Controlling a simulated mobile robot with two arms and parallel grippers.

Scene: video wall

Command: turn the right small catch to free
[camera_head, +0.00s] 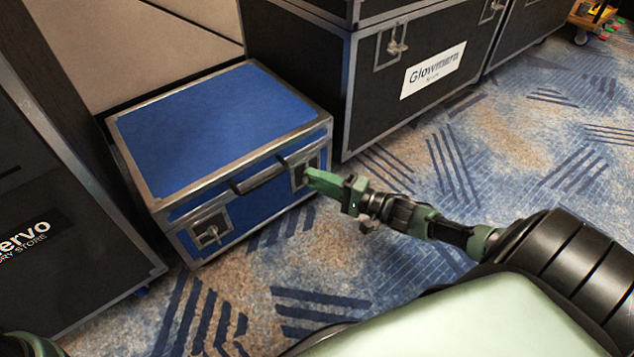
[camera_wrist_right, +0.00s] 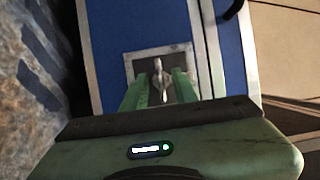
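The blue case (camera_head: 215,130) with metal edges stands on the carpet. Its right small catch (camera_wrist_right: 158,78) is a silver wing on a square metal plate, seen in the right wrist view. In the head view the plate (camera_head: 298,172) shows just past my fingertips, and the gripper partly hides it. My right gripper (camera_head: 312,178) is at the front of the case. In the right wrist view its green fingers (camera_wrist_right: 160,88) are open, one on each side of the catch, with gaps visible. Whether they reach its depth is unclear. My left gripper is not in view.
The case also has a left catch (camera_head: 210,233) and a dark handle (camera_head: 260,180) on its front. A black flight case (camera_head: 400,90) stands close on the right and another black case (camera_head: 60,200) on the left. The carpet (camera_head: 290,280) in front is free.

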